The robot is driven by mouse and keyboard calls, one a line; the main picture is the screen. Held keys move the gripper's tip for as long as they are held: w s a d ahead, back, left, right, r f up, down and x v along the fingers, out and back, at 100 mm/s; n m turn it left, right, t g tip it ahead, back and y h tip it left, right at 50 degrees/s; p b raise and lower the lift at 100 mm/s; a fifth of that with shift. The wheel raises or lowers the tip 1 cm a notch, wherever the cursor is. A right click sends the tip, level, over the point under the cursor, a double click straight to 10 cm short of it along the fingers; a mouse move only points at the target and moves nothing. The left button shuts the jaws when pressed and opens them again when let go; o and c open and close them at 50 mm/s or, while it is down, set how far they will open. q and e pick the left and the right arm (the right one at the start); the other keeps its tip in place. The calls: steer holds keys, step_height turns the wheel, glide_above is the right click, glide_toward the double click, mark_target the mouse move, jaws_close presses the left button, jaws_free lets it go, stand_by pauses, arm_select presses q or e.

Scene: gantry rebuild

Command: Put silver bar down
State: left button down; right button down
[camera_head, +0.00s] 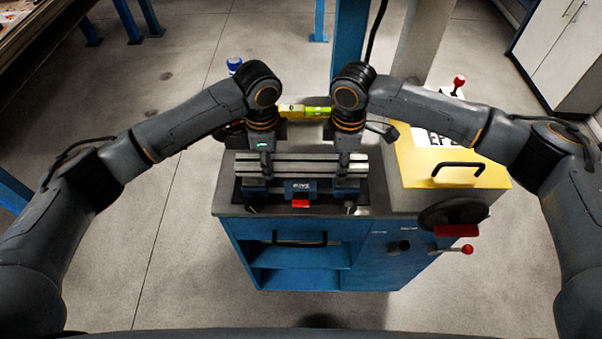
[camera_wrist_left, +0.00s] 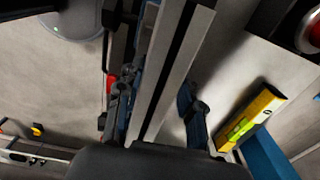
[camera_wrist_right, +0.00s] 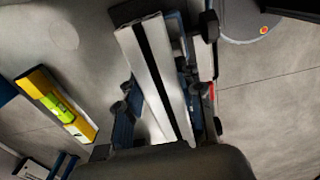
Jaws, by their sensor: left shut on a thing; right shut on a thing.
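The silver bar (camera_head: 305,162) is a long grooved metal profile, lying level from left to right over the worktop. It also shows in the left wrist view (camera_wrist_left: 188,62) and the right wrist view (camera_wrist_right: 143,75). My left gripper (camera_head: 266,165) is shut on the bar left of its middle. My right gripper (camera_head: 345,166) is shut on it nearer its right end. A blue fixture (camera_head: 300,187) with a red part (camera_head: 300,203) sits directly below and in front of the bar. I cannot tell whether the bar touches the fixture. The fingertips are largely hidden.
The blue workbench (camera_head: 300,257) has a grey top. A yellow-green spirit level (camera_head: 305,111) lies behind the bar, between my wrists. A yellow machine housing (camera_head: 450,172) with a black handle and handwheel (camera_head: 453,213) stands to the right. A blue post (camera_head: 348,40) rises behind.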

arm_select(q)
steer(key=shift+s+f, duration=0.25)
steer(key=shift+f, duration=0.2)
arm_select(e)
steer(key=shift+s+f, duration=0.3)
steer(key=shift+f, duration=0.2)
arm_select(q)
steer(key=c, duration=0.8)
jaws_free()
steer(key=shift+c, duration=0.2)
arm_select(e)
steer(key=c, duration=0.9)
jaws_free()
steer(key=shift+f, duration=0.1)
arm_select(q)
steer(key=shift+w, duration=0.25)
arm_select(e)
steer(key=shift+o, duration=0.2)
steer(key=shift+w, duration=0.15)
arm_select(q)
steer(key=shift+r, duration=0.15)
arm_select(e)
steer(key=shift+w+r, duration=0.1)
steer(key=shift+r, duration=0.15)
